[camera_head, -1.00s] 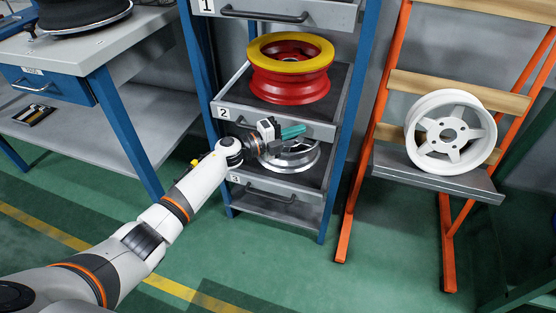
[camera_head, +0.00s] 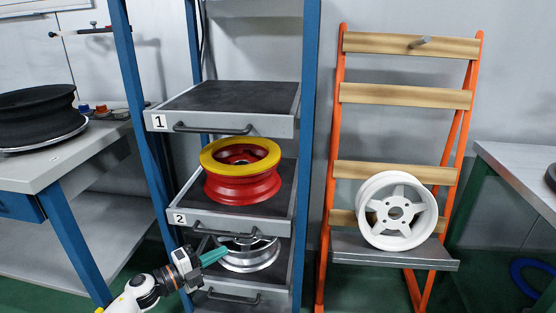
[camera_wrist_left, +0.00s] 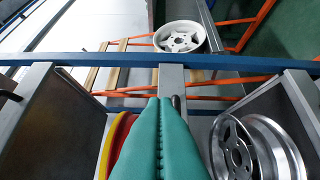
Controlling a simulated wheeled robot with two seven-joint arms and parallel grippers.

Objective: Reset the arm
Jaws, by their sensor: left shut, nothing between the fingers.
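My left gripper (camera_head: 213,256) comes in from the lower left of the head view. Its teal fingers are shut with nothing between them, in front of the rack by the silver wheel rim (camera_head: 250,254) on the lower drawer. In the left wrist view the shut fingers (camera_wrist_left: 160,140) point at a grey drawer edge, with the silver rim (camera_wrist_left: 255,150) to the right and the red and yellow rim (camera_wrist_left: 117,140) to the left. I cannot tell whether the fingers touch the drawer. My right gripper is not in view.
The blue-posted rack has an empty top drawer (camera_head: 230,97); the red and yellow rim (camera_head: 241,172) sits on drawer 2. A white rim (camera_head: 397,211) stands on an orange stand (camera_head: 332,200). Tables flank both sides; a black wheel (camera_head: 38,118) lies on the left one.

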